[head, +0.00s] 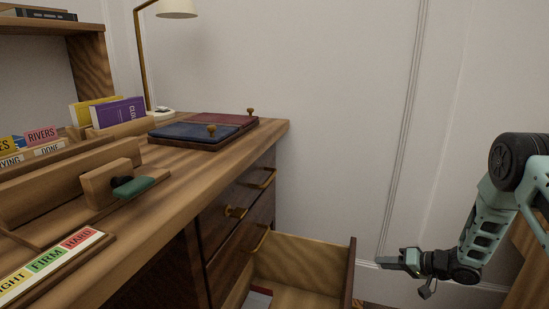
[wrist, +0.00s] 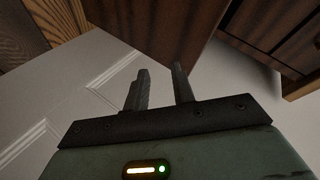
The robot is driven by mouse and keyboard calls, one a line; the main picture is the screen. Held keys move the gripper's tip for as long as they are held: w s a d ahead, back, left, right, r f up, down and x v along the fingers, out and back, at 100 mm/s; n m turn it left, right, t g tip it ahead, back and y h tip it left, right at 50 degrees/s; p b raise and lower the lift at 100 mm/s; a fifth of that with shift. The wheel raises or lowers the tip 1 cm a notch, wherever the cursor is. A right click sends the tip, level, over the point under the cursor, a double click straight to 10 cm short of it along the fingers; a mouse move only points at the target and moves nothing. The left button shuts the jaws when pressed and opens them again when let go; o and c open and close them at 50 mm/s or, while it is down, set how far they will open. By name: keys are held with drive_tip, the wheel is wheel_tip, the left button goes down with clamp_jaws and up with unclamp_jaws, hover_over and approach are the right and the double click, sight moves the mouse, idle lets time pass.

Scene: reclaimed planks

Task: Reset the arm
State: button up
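My gripper (head: 394,262) is at the right in the head view, low and just right of the front of a pulled-out drawer (head: 350,275). The green arm rises behind it to the right edge. In the wrist view my gripper (wrist: 160,72) shows two dark fingers with a gap between them. Nothing is held between them. A brown wooden panel (wrist: 150,30) fills the area beyond the fingertips. I cannot tell if the fingers touch it.
The wooden desk (head: 185,178) stands at the left, with closed drawers carrying brass handles (head: 236,212). The open drawer juts out toward my arm. On the desk are a blue pad (head: 195,131), a red pad (head: 222,119), a lamp (head: 177,8) and a green-handled stamp (head: 134,187).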

drive_tip(key=w+a+r+n+h, duration=0.2)
drive_tip(key=a+r+h, duration=0.2)
drive_tip(key=a+r, duration=0.6)
drive_tip(key=s+a+r+n+g+h, duration=0.1)
drive_tip(key=s+a+r+g+h, duration=0.1)
drive_tip(key=s+a+r, duration=0.55)
drive_tip(key=s+a+r+n+g+h, duration=0.1)
drive_tip(key=s+r+n+g, duration=0.15)
drive_tip(key=s, duration=0.95)
drive_tip(key=s+a+r+n+g+h, duration=0.1)
drive_tip(key=s+r+n+g, duration=0.15)
drive_tip(key=s, duration=0.85)
drive_tip(key=s+a+r+n+g+h, duration=0.1)
drive_tip(key=s+a+r, duration=0.15)
drive_tip(key=s, duration=0.95)
wheel_tip(320, 180, up, 38)
drive_tip(key=p, duration=3.8)
drive_tip(key=shift+w+d, duration=0.4)
